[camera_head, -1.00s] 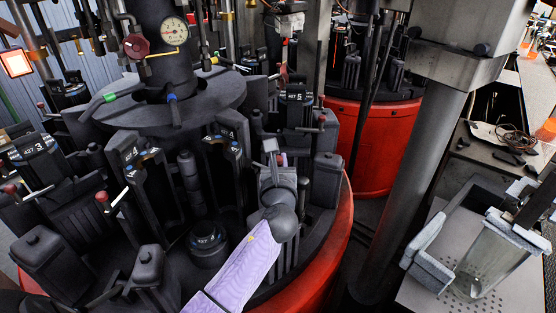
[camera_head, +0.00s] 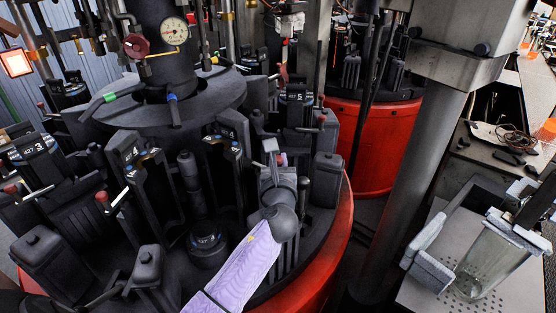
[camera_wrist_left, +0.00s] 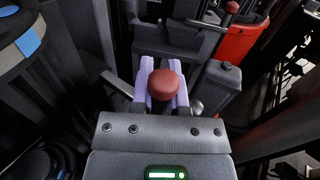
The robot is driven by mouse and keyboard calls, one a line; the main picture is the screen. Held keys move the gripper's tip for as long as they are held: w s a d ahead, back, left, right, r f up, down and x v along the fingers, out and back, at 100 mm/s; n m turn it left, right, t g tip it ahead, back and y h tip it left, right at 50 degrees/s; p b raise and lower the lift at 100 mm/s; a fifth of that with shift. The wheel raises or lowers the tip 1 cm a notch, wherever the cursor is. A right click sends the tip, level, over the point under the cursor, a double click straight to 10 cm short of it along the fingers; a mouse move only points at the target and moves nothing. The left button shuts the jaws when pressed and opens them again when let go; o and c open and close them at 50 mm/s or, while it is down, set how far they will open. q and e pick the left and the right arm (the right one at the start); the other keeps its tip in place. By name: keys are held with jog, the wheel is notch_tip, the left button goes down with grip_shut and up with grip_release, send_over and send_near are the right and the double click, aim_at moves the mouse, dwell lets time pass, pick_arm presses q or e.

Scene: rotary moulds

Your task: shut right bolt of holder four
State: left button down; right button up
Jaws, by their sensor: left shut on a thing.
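My left gripper (camera_head: 281,160) is at the right side of the holder, my lilac-sleeved arm reaching up from below. In the left wrist view, the lilac fingers (camera_wrist_left: 163,92) are closed around the shaft of a red-knobbed bolt (camera_wrist_left: 164,84), which looks like the right bolt. In the head view my gripper mostly hides that bolt. My right gripper is not clearly in view.
Holder five (camera_head: 298,95) stands behind my left gripper, and holder three (camera_head: 35,148) is at the left. A central column with a gauge (camera_head: 174,31) rises behind. A thick grey post (camera_head: 415,170) stands to the right, beside a table with a clear vessel (camera_head: 487,262).

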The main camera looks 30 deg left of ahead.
pick_arm(q)
jog(key=shift+a+r, duration=0.1)
jog(key=shift+r, duration=0.35)
jog(key=a+p, duration=0.1)
jog(key=a, duration=0.2)
jog(key=shift+w, duration=0.1)
jog(key=c, duration=0.6)
grip_release()
jog(key=shift+a+f, duration=0.1)
jog(key=shift+a, duration=0.05)
jog(key=shift+f, duration=0.1)
jog(key=shift+s, duration=0.2)
jog(key=p+v, duration=0.2)
jog(key=v, duration=0.7)
jog(key=shift+s+d, duration=0.3)
jog(key=shift+d, duration=0.05)
